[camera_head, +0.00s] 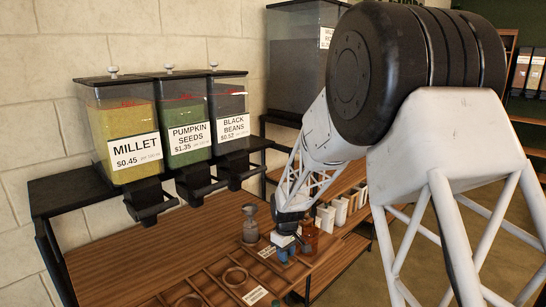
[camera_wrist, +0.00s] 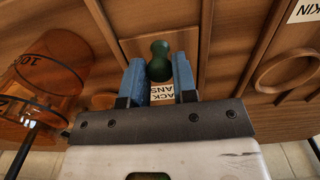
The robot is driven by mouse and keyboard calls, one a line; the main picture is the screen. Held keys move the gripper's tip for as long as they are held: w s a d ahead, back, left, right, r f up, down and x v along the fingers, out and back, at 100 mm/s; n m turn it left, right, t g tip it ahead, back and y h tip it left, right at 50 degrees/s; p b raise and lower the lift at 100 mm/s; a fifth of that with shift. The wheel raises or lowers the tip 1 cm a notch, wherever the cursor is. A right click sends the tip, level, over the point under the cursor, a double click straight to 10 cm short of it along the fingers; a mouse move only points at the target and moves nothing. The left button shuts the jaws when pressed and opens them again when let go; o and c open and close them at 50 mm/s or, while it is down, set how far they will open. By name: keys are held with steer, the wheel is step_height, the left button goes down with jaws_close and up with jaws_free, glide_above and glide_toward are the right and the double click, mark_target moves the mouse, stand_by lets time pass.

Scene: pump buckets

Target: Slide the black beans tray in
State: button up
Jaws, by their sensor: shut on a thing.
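The black beans tray (camera_wrist: 135,46) is a wooden panel or tray in the wrist view, with a partly covered label (camera_wrist: 163,91) that reads upside down "ACK ANS". A dark green knob (camera_wrist: 159,62) stands on it. My gripper (camera_wrist: 159,72) has its blue fingers on both sides of the knob and is shut on it. In the head view my gripper (camera_head: 287,250) is low over the right end of the tray counter, and it hides the knob. How far the tray is out cannot be told.
An orange jar (camera_wrist: 40,75) stands close beside my gripper; it also shows in the head view (camera_head: 309,236). A grey glass bottle (camera_head: 250,225) stands behind the trays. Dispensers for millet (camera_head: 125,120), pumpkin seeds (camera_head: 186,115) and black beans (camera_head: 229,104) stand above the counter.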

steer(key=shift+w+a, duration=3.15)
steer(key=o, duration=0.8)
steer(key=shift+r, duration=0.15)
steer(key=shift+r, duration=3.35)
